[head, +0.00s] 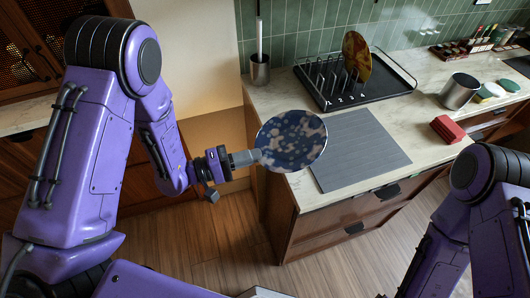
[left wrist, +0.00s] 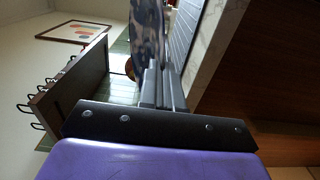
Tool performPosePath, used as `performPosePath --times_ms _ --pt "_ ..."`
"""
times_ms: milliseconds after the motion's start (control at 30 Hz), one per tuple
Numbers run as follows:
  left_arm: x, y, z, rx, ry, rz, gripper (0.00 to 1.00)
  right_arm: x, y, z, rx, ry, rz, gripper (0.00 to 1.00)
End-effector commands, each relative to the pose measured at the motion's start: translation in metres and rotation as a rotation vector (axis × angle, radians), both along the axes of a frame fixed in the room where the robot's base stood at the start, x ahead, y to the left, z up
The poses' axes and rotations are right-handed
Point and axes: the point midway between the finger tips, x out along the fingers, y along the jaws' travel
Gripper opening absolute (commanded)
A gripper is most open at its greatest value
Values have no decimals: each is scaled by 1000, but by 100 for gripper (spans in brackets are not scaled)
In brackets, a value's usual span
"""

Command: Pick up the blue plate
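The blue plate (head: 292,140), round with pale blotches, is in the air over the front left corner of the counter. My left gripper (head: 257,157) is shut on the plate's left rim in the head view. The left wrist view shows the plate (left wrist: 149,30) nearly edge-on, rising from between the fingers (left wrist: 160,80) of this gripper. The part of the rim inside the fingers is hidden. My right arm shows at the lower right of the head view, but its gripper is not in view.
A grey mat (head: 362,160) lies on the counter right of the plate. Behind it, a black tray (head: 385,88) holds a numbered rack with a brown plate (head: 356,57). A metal canister (head: 459,91), a red block (head: 447,129) and a utensil holder (head: 260,70) also stand there.

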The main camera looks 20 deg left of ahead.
Motion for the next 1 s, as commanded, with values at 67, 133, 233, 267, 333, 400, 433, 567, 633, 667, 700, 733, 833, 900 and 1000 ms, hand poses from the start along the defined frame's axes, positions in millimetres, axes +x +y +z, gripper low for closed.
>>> performPosePath --times_ms 67,133,233,267,333,400,433,567,633,667,700,733,833,900,1000 --pt "-7 12 9 -3 1 5 0 0 0 8 0 0 0 77" --pt "-14 22 13 -3 1 5 0 0 0 12 0 0 0 77" --pt "-23 36 20 -4 0 5 0 0 0 20 0 0 0 77" --pt "-26 40 22 -4 0 5 0 0 0 22 0 0 0 77" --pt "-33 49 26 -4 1 4 0 0 0 27 0 0 0 77" --pt "-39 59 31 -3 -1 4 0 0 0 33 0 0 0 77" --pt "-42 63 32 -3 -1 4 0 0 0 36 0 0 0 77" --pt "-49 73 34 -3 1 2 0 0 0 39 0 0 0 77" --pt "-51 74 33 -2 0 0 0 0 0 39 0 0 0 77" --pt "-51 74 33 -2 0 -1 0 0 0 38 0 0 0 77" --pt "-51 74 32 -1 0 -1 0 0 0 38 0 0 0 77" --pt "-51 74 32 -1 0 -1 0 0 0 38 0 0 0 77" --pt "-50 74 32 -1 0 -1 0 0 0 38 0 0 0 77" --pt "-50 74 32 -1 0 -1 0 0 0 38 0 0 0 77" --pt "-50 74 32 -1 0 -1 0 0 0 38 0 0 0 77"
